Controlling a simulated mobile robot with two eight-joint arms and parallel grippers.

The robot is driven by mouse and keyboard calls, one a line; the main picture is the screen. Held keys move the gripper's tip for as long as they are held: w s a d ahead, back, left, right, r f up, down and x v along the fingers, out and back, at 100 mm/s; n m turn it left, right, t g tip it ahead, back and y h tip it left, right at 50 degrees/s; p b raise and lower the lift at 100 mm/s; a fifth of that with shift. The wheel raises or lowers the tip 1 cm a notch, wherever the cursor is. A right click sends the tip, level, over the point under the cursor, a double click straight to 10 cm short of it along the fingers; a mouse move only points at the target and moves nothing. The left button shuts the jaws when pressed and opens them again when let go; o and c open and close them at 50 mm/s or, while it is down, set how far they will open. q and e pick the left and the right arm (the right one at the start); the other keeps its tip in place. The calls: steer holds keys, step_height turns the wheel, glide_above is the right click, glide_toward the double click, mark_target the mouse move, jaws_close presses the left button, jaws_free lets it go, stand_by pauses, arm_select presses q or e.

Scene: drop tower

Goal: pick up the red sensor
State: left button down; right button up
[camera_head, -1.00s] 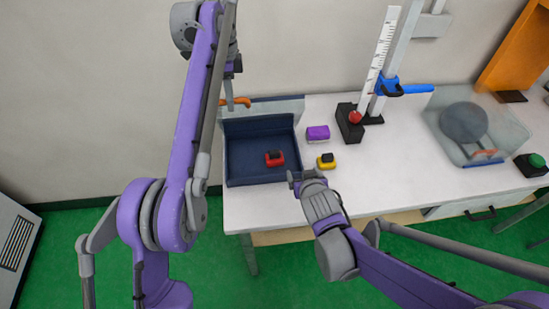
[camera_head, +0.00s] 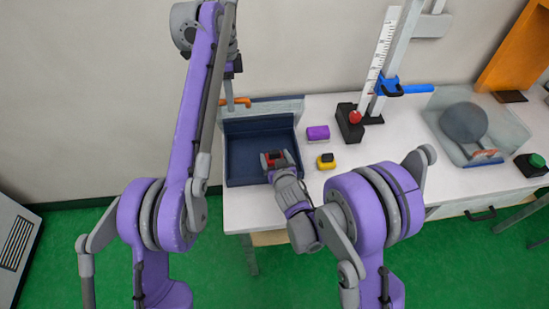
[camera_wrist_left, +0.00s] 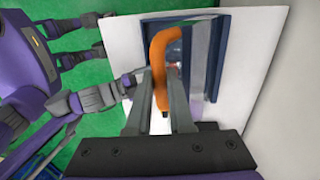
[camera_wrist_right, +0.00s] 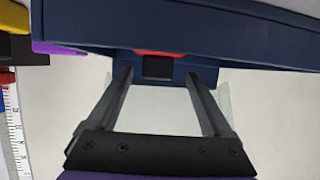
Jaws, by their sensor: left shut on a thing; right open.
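The red sensor (camera_head: 272,158) with a black top sits in the dark blue tray (camera_head: 240,172) in the head view. In the right wrist view part of the sensor (camera_wrist_right: 160,54) shows at the tray. My right gripper (camera_head: 277,158) is open, its fingers reaching over the tray at the sensor. Contact with it cannot be told. My left gripper (camera_head: 229,94) is shut on the orange handle (camera_head: 240,101) at the tray's back left. The left wrist view shows the handle (camera_wrist_left: 164,45) between the fingers.
A pale panel (camera_head: 262,106) stands along the tray's back. A purple block (camera_head: 318,132) and a yellow block (camera_head: 326,164) lie right of the tray. The drop tower (camera_head: 382,60) and a clear box (camera_head: 506,138) stand farther right. White table (camera_head: 380,150) between is clear.

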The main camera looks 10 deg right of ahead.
steer(key=x, duration=0.5)
steer(key=shift+w+d+f, duration=0.15)
steer(key=shift+w, duration=0.25)
jaws_close()
